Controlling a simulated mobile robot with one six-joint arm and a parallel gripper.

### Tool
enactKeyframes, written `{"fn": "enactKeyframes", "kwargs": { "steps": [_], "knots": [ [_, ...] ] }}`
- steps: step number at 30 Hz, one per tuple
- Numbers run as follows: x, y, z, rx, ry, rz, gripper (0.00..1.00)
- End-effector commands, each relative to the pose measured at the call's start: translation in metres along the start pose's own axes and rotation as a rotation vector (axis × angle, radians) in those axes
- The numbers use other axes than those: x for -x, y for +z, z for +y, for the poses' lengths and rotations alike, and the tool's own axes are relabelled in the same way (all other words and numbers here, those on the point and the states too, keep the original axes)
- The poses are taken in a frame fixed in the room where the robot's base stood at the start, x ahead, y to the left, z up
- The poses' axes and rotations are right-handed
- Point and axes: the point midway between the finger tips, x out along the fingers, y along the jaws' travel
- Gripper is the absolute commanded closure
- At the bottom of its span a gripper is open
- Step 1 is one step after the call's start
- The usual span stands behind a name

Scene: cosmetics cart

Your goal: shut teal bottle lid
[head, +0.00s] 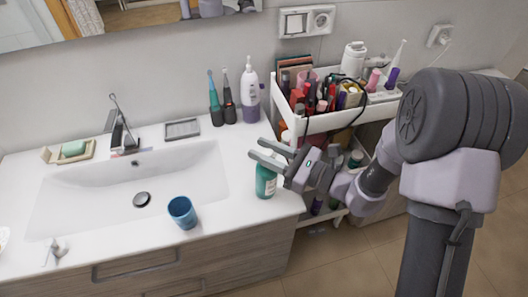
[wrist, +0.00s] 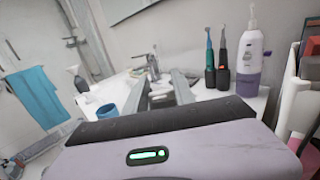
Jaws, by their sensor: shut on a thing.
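The teal bottle (head: 266,181) stands upright near the right front end of the white counter, with a pale label on its side. My gripper (head: 262,151) is at the bottle's top, coming from the right, with its fingers on either side of the lid area. It is shut on the lid, which is mostly hidden by the fingers, so I cannot tell the lid's angle. In the wrist view the two grey fingers (wrist: 160,90) point toward the basin. The bottle's body is hidden there behind my gripper's housing.
A blue cup (head: 182,212) stands on the counter left of the bottle. Two electric toothbrushes (head: 222,108) and a white-and-purple pump bottle (head: 250,92) stand behind. A crowded white cart (head: 300,122) is at the right. The sink basin (head: 95,195) is empty.

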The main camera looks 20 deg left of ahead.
Motion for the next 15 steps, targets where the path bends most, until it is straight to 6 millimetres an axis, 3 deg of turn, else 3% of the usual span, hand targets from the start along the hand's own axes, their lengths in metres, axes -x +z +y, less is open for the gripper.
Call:
{"fn": "enactKeyframes", "kwargs": {
  "steps": [2,15],
  "knots": [
    [0.001,-0.0117,0.0003,0.001,0.001,-0.04,1.0],
    [0.0029,-0.0041,0.0007,-0.002,0.001,-0.105,1.0]
  ]
}}
